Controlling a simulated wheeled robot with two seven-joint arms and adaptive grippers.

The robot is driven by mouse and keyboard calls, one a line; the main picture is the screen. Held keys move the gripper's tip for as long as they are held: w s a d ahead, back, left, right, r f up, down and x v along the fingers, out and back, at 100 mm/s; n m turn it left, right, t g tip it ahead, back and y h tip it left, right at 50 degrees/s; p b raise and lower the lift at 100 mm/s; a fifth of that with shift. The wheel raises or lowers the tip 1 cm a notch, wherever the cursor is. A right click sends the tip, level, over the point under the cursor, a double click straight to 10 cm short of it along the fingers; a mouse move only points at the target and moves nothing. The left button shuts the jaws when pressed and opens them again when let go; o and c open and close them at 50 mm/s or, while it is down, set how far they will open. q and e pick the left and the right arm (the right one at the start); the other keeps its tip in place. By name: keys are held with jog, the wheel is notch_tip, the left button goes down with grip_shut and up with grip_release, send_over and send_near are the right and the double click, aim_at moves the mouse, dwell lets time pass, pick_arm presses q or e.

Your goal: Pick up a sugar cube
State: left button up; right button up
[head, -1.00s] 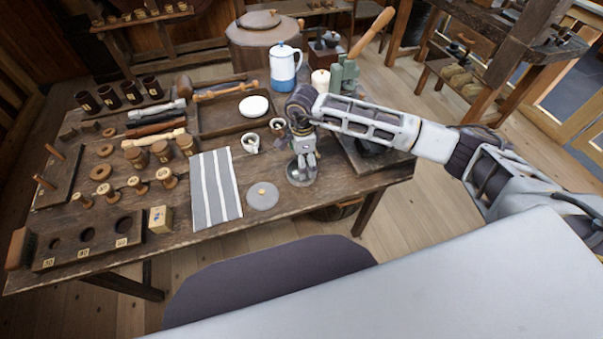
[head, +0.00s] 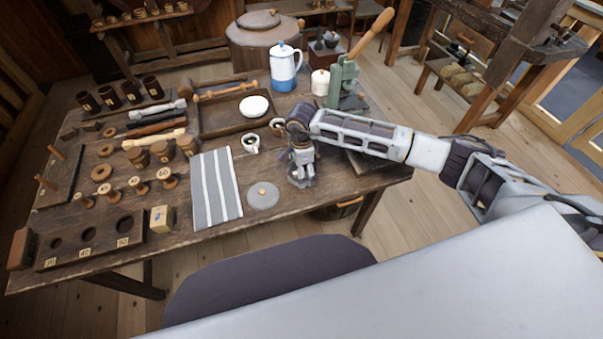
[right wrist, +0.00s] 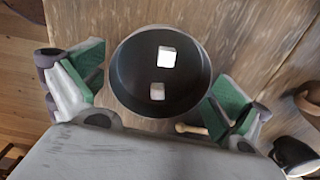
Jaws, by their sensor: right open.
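In the head view my right gripper (head: 302,182) points down at the bowl, whose grey rim shows around the fingertips; the cubes are hidden there. Neither cube is held. My left gripper is not in view.
A grey lid with a knob (head: 262,196) and a striped cloth (head: 216,187) lie left of the bowl. Cups (head: 251,143) stand behind, near a tray with a white dish (head: 254,106). A blue-white pot (head: 284,66) stands farther back. The table's front edge is close.

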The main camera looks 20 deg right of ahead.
jog(key=c, duration=1)
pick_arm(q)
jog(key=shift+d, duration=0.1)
pick_arm(e)
jog(key=shift+c, duration=0.2)
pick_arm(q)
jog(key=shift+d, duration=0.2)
pick_arm(e)
jog(key=shift+r, duration=0.15)
jog(key=shift+r, duration=0.6)
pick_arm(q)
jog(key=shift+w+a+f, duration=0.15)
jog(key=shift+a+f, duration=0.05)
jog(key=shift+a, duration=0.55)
pick_arm(e)
notch_tip(320, 180, up, 9)
jog(key=shift+f, duration=0.2)
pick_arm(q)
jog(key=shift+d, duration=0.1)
